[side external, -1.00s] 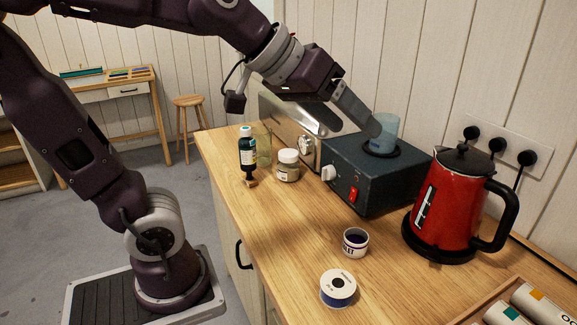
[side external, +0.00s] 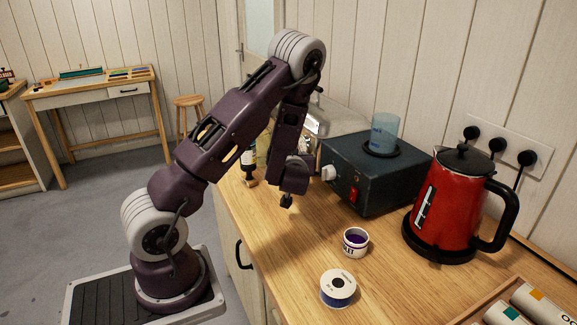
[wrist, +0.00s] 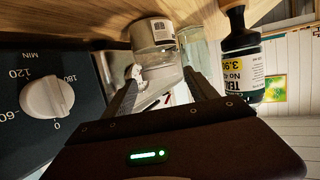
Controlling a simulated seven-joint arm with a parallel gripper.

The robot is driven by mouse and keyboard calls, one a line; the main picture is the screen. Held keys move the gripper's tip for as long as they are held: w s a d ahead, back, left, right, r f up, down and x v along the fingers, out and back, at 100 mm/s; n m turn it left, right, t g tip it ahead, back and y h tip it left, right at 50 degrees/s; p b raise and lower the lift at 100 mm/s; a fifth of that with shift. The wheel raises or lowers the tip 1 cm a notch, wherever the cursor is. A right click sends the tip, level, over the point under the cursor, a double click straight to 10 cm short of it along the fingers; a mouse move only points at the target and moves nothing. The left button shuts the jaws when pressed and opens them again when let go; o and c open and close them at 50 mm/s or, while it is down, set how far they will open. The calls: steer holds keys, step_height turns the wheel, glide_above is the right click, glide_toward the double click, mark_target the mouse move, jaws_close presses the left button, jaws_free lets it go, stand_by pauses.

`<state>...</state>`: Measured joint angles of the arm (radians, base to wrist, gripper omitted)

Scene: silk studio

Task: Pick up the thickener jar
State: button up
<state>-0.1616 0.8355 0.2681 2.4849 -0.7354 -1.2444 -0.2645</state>
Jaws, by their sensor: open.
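The jar (wrist: 145,34), which I take to be the thickener jar, is short and pale with a small label and stands on the wooden counter. It shows upside down at the top middle of the wrist view; in the side view my arm hides it. My gripper (wrist: 162,76) is open, with its two dark fingers pointing at the jar. The jar's lid end lies between the fingertips in the picture. I cannot tell whether the fingers are around it or still short of it. The side view does not show the fingertips clearly.
A dark bottle (wrist: 242,62) and a clear glass vessel (wrist: 197,52) stand close beside the jar. A dark heater box (side external: 372,178) with a blue beaker (side external: 384,132) stands to the right.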

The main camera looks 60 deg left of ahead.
steer(key=x, duration=0.2)
steer(key=f+x, duration=0.1)
steer(key=x, duration=0.5)
steer(key=shift+s+d+f, duration=0.1)
steer(key=shift+d+f, duration=0.1)
steer(key=shift+f, duration=0.1)
steer(key=c, duration=1.2)
